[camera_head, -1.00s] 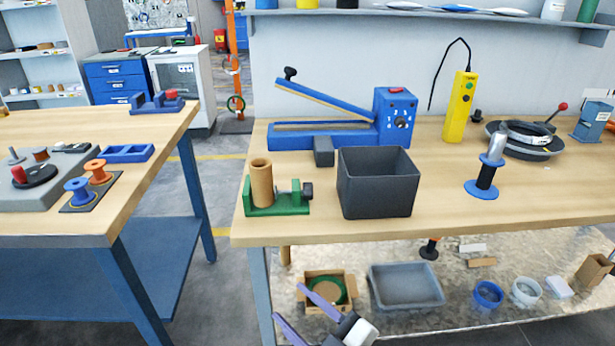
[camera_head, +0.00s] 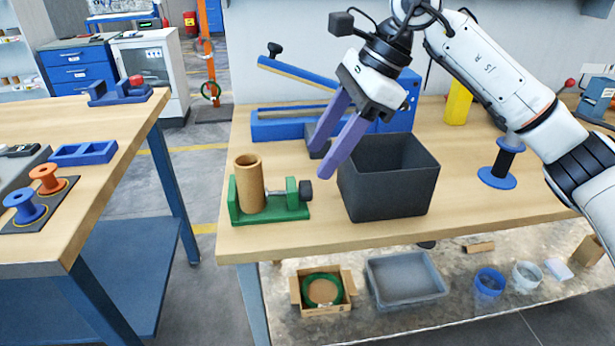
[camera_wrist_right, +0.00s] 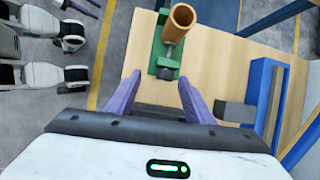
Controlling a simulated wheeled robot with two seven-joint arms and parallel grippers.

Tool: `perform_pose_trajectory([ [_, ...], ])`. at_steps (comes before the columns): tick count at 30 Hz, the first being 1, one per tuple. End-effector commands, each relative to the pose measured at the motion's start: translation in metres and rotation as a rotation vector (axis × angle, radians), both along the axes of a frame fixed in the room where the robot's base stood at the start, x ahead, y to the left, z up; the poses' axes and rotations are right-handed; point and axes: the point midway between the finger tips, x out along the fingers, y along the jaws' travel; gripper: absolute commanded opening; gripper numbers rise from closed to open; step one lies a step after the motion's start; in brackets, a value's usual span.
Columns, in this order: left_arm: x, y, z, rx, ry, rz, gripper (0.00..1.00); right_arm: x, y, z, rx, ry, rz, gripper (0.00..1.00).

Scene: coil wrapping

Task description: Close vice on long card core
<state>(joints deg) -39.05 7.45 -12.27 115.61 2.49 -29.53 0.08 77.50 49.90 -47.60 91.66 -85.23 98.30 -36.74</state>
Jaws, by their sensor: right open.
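The green vice (camera_head: 272,206) stands on the workbench near its front left corner. The tan long card core (camera_head: 249,184) stands upright in it; I cannot tell whether the jaws touch it. The vice's screw and dark knob (camera_head: 305,190) point right. My right gripper (camera_head: 321,164) is open and empty, above and to the right of the knob. In the right wrist view, the vice (camera_wrist_right: 162,55) and the core (camera_wrist_right: 178,24) lie ahead of the purple fingers (camera_wrist_right: 158,92), with the dark knob (camera_wrist_right: 166,73) nearest them.
A black open bin (camera_head: 388,185) stands just right of the vice. A blue sealer (camera_head: 290,124) with a raised arm lies behind it. A blue spool (camera_head: 499,168) stands further right. The bench front between vice and edge is clear.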

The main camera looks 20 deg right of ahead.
Motion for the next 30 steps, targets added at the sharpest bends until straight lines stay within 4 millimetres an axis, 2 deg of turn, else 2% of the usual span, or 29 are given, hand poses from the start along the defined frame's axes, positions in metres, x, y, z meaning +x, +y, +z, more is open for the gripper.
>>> perform_pose_trajectory([
  [1,0.000,0.000,-0.001,0.000,0.000,-0.001,0.39,0.001,-0.012,0.005,-0.039,-0.012,-0.011,0.48],
  [3,0.000,0.000,-0.001,0.000,0.000,-0.001,0.39,0.001,-0.022,0.008,-0.071,-0.017,-0.020,0.48],
  [6,-0.001,0.000,-0.002,0.000,0.001,-0.002,0.39,0.002,-0.025,0.003,-0.088,-0.018,-0.023,0.48],
  [21,-0.010,-0.001,-0.011,-0.002,0.018,-0.004,0.39,0.019,0.005,-0.072,-0.083,-0.017,-0.021,0.48],
  [30,-0.007,-0.001,-0.008,-0.002,0.011,-0.003,0.39,0.022,0.010,-0.084,-0.082,-0.019,-0.022,0.48],
])
